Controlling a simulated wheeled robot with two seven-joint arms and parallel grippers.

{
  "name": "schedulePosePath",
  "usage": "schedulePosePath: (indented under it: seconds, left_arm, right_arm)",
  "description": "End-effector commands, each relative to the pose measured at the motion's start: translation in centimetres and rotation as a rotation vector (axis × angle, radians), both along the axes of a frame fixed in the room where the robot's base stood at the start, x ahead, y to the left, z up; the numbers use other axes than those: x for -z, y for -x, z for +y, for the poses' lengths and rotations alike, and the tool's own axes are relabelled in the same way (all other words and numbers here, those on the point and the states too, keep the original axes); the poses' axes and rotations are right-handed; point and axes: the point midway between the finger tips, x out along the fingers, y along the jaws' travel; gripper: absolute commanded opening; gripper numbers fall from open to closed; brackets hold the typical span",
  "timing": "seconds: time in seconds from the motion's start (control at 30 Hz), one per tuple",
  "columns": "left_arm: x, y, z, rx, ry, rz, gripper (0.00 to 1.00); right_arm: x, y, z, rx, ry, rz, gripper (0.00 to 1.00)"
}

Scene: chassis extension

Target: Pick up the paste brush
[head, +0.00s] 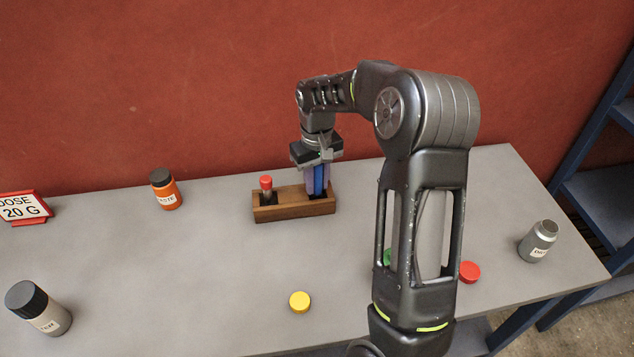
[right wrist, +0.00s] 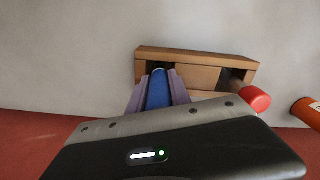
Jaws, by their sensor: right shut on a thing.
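My right gripper (head: 316,180) points down over the right end of a wooden holder (head: 282,212) on the grey table. Its two purple-grey fingers are shut on an upright blue handle (head: 319,181), which fits the paste brush. The right wrist view shows the blue handle (right wrist: 158,90) between the gripper's fingers (right wrist: 158,93), above a hole in the holder (right wrist: 205,56). The brush end is hidden, and I cannot tell whether it is still inside the hole. A red-topped black item (head: 266,188) stands in the holder's left end. My left gripper is out of view.
An orange jar (head: 166,190) and a dose sign (head: 22,208) stand to the left. A dark-lidded jar (head: 40,308) is front left. Yellow (head: 300,302) and red (head: 469,272) caps lie forward. A grey jar (head: 538,242) stands right. A red wall is behind.

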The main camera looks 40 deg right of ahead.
Motion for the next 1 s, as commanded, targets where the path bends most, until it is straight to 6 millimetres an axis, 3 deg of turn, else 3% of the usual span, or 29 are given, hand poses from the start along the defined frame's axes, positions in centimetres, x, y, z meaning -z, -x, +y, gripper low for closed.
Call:
schedulePosePath:
  seconds: [0.47, 1.0]
  left_arm:
    - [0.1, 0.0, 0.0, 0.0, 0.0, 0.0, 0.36]
    - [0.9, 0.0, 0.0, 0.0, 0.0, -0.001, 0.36]
  right_arm:
    - [-0.6, -0.1, 0.0, 0.0, 0.0, -0.002, 0.0]
    - [-9.4, -0.1, 0.0, 0.0, 0.001, -0.003, 0.0]
